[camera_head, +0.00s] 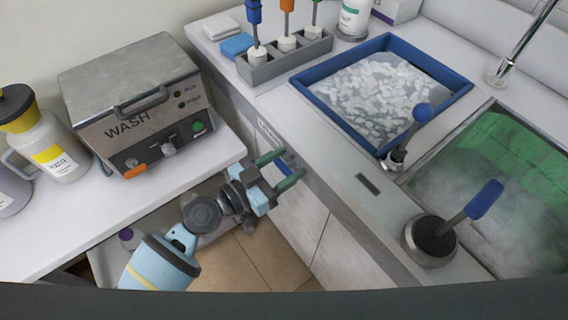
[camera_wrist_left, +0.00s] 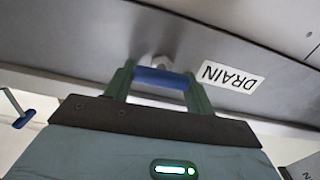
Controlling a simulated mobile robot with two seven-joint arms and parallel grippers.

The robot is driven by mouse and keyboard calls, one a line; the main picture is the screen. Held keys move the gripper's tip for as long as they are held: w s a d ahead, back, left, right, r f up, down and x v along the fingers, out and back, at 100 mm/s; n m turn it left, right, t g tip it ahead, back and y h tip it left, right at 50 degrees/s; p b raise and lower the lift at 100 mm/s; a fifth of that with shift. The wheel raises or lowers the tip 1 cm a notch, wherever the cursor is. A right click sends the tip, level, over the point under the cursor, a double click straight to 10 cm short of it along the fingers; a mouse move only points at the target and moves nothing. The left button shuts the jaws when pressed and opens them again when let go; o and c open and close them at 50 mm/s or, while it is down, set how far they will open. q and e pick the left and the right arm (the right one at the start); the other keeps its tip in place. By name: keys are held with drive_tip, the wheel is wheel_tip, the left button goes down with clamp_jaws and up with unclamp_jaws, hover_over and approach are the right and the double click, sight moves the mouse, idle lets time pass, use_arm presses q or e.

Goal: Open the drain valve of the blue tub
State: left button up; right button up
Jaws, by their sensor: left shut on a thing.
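The blue tub (camera_head: 317,95) is set in the counter and holds white foam. The drain valve's blue handle (camera_wrist_left: 160,79) sits on the counter's front face beside a DRAIN label (camera_wrist_left: 231,76). My left gripper (camera_head: 282,169) reaches the counter front below the tub. In the left wrist view, its green fingers (camera_wrist_left: 159,85) are shut on the blue handle, one at each end. The valve body behind the handle is mostly hidden. My right gripper is not in view.
Blue-handled levers (camera_head: 420,115) stand near the green basin (camera_head: 500,160). Open floor lies between the benches.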

use_arm(q)
drive_tip(key=n+b, duration=0.1)
drive_tip(key=n, duration=0.2)
drive_tip(key=shift+w+n, duration=0.1)
drive_tip(key=shift+n, duration=0.2)
drive_tip(key=n, duration=0.2)
drive_tip(key=n+b, duration=0.1)
drive_tip(key=n, duration=0.1)
drive_tip(key=shift+w+a+f+n, duration=0.1)
drive_tip(key=shift+a+n, duration=0.05)
drive_tip(key=shift+n, duration=0.15)
drive_tip(key=n, duration=0.4)
drive_tip(key=shift+w+f+n, duration=0.1)
drive_tip(key=shift+n, duration=0.2)
drive_tip(key=n, duration=0.4)
drive_tip(key=shift+a+f+n+p, duration=0.1)
drive_tip(key=shift+f+n+p, duration=0.05)
drive_tip(key=shift+n+p, duration=0.15)
drive_tip(key=o, duration=1)
